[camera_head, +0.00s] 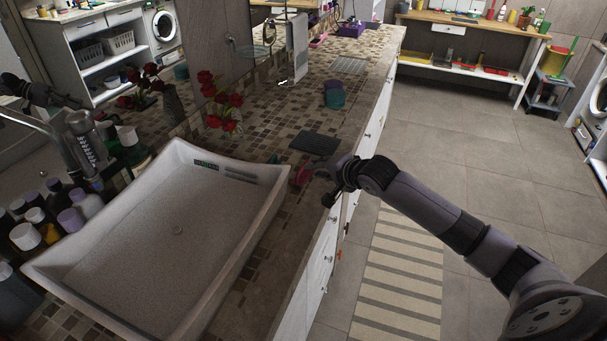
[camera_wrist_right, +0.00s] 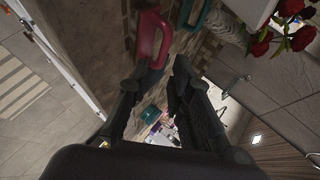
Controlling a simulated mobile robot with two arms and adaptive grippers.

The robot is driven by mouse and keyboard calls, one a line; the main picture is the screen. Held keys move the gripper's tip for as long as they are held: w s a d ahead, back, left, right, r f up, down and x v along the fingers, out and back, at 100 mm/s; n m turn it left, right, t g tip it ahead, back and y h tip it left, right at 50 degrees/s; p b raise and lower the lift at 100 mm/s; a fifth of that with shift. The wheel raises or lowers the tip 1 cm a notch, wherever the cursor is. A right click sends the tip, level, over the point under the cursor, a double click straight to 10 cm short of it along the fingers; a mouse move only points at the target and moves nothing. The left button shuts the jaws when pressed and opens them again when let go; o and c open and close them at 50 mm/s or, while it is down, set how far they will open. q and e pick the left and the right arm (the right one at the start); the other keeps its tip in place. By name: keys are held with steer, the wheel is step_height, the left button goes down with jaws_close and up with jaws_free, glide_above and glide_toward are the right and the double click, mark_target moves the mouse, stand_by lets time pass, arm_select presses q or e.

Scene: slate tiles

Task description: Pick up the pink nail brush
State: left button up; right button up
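The pink nail brush (camera_head: 300,177) lies on the tiled counter just right of the sink's far corner. In the right wrist view the brush (camera_wrist_right: 152,38) shows as a rounded pink-red shape just beyond the fingertips. My right gripper (camera_head: 330,186) is beside it, over the counter's front edge. In the wrist view its two fingers (camera_wrist_right: 167,65) stand apart with a gap between the tips; the brush is not between them. The left fingertip is close to the brush's near end; I cannot tell whether they touch.
A large white sink (camera_head: 270,187) fills the near counter. A teal object (camera_wrist_right: 196,12) lies close to the brush. A dark mat (camera_head: 315,143) lies behind it, with red flowers (camera_head: 222,97) by the mirror. Bottles (camera_head: 75,218) crowd the left side.

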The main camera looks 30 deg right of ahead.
mark_target(309, 177)
steer(key=shift+p+x, duration=0.55)
steer(key=shift+x, duration=2.25)
steer(key=shift+w+d+r, duration=0.15)
steer(key=shift+c, duration=0.4)
jaws_close()
